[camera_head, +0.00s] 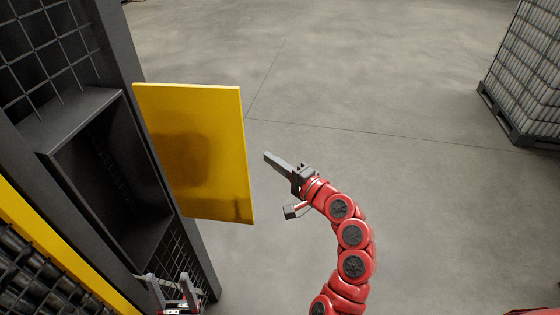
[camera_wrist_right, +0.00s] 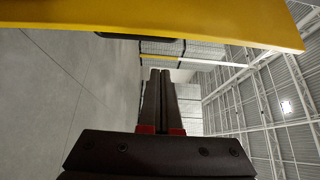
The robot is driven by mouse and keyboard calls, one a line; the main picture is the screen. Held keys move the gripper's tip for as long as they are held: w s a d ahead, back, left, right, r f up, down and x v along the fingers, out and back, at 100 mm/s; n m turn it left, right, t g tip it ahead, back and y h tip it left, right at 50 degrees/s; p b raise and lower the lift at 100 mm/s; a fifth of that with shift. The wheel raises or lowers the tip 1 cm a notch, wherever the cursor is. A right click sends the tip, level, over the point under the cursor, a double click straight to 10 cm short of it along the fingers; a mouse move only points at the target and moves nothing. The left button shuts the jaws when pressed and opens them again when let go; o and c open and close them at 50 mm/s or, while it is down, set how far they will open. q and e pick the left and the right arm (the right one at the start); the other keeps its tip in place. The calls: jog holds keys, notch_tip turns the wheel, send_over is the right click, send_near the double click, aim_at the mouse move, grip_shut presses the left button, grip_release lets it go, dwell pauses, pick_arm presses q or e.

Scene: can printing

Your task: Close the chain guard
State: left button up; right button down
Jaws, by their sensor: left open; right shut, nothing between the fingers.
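The chain guard is a flat yellow door panel (camera_head: 200,150) that stands open, swung out to the right of the dark machine frame. Its yellow edge also crosses the top of the right wrist view (camera_wrist_right: 170,18). The dark opening (camera_head: 110,175) beside its hinge side is uncovered. My right gripper (camera_head: 268,156) is shut and empty, just right of the panel's free edge, with a gap in the head view. In the right wrist view its two fingers (camera_wrist_right: 158,72) lie together below the yellow edge. My left gripper (camera_head: 172,284) is open and empty at the bottom left, near the frame's lower mesh.
A yellow rail (camera_head: 50,245) and a dark roller row (camera_head: 40,270) run along the machine at lower left. A pallet stack (camera_head: 525,75) of cans stands at the far right. The grey concrete floor (camera_head: 400,90) between is clear.

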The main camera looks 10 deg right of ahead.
jog(key=a+p, duration=0.2)
jog(key=a, duration=0.1)
jog(key=a+p, duration=0.1)
jog(key=shift+w+a+p, duration=0.2)
jog(key=shift+w+p, duration=0.15)
jog(key=shift+s, duration=0.1)
dwell(0.4)
